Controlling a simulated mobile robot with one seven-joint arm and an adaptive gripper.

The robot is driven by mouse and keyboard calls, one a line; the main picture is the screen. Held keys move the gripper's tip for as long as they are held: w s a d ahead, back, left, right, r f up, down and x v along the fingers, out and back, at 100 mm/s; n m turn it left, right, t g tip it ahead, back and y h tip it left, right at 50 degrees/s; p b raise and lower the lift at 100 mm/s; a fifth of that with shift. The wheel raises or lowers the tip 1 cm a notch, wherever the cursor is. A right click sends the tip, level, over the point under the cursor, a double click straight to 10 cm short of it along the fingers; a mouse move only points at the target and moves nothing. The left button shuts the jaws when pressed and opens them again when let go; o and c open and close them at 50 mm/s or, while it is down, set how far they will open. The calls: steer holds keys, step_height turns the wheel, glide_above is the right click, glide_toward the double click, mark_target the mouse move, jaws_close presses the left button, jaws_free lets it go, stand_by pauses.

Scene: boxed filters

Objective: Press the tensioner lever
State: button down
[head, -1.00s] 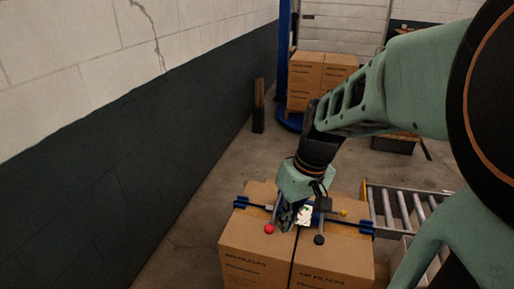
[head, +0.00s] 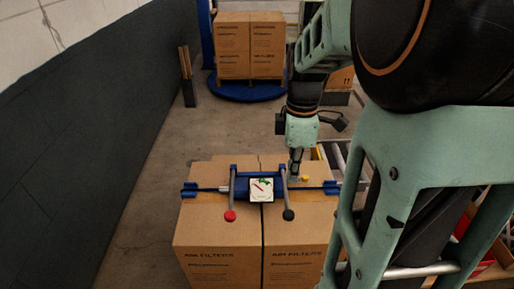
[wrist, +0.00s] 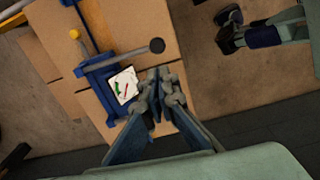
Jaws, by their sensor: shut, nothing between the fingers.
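A blue strap tensioner (head: 233,175) lies across the top of two joined cartons, with a white gauge (head: 261,190) in its middle. One grey lever ends in a red knob (head: 230,216), the other in a black knob (head: 288,215); I cannot tell which one the task means. A small yellow knob (head: 305,178) sits at the right. My gripper (head: 296,177) is shut and empty, pointing down behind the black-knobbed lever. In the wrist view the fingers (wrist: 160,82) appear beside the gauge (wrist: 124,85) and near the black knob (wrist: 157,45). Contact cannot be told. The red knob is not visible there.
A roller conveyor (head: 335,155) is at the right, partly behind my arm. Stacked boxes (head: 250,45) stand on a blue round base (head: 250,90) at the back. A dark wall (head: 70,150) runs along the left; the floor before it is clear.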

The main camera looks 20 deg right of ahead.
steer(key=shift+w+d+f, duration=0.2)
steer(key=shift+w+d, duration=0.05)
steer(key=shift+d, duration=0.15)
steer(key=b, duration=0.2)
glide_toward(289, 213)
step_height(289, 213, down, 7)
steer(key=shift+r, duration=0.1)
stand_by(0.3)
steer(key=f+b, duration=0.3)
steer(key=f, duration=0.4)
steer(key=shift+s+f+b, duration=0.15)
steer(key=shift+s+b, duration=0.05)
steer(key=shift+b, duration=0.2)
steer(key=shift+s, duration=0.15)
